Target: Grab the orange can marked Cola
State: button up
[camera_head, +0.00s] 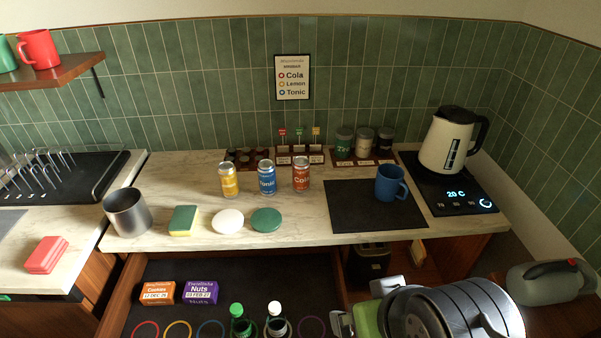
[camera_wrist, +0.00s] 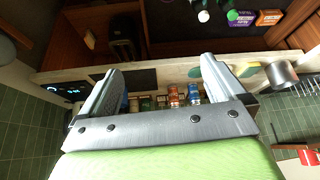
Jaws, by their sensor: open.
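The orange-red can marked Cola (camera_head: 301,174) stands upright on the marble counter, rightmost of three cans. The blue Tonic can (camera_head: 266,177) is just left of it, and the yellow Lemon can (camera_head: 229,180) is further left. My gripper (camera_head: 362,306) is low at the right front, well apart from the cans, open and empty. In the wrist view, my gripper (camera_wrist: 160,65) shows its two fingers spread wide. The Cola can (camera_wrist: 173,97) and Tonic can (camera_wrist: 194,94) appear small between the fingers, beyond the palm bar that partly hides the scene.
A dark mat (camera_head: 350,220) with a blue mug (camera_head: 390,184) lies right of the cans. A green disc (camera_head: 266,221), white disc (camera_head: 228,221), sponge (camera_head: 183,221) and metal canister (camera_head: 128,213) line the front left. Below, an open drawer holds boxes and bottles. A kettle (camera_head: 449,140) stands right.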

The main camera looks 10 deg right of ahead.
aim_at(300, 164)
jog(key=l+u, duration=0.25)
jog(key=u, duration=0.15)
jog(key=l+u, duration=0.55)
jog(key=u, duration=0.25)
jog(key=l+u, duration=0.3)
jog(key=u, duration=0.2)
jog(key=l+u, duration=0.45)
jog(key=l, duration=0.25)
jog(key=i+u, duration=0.05)
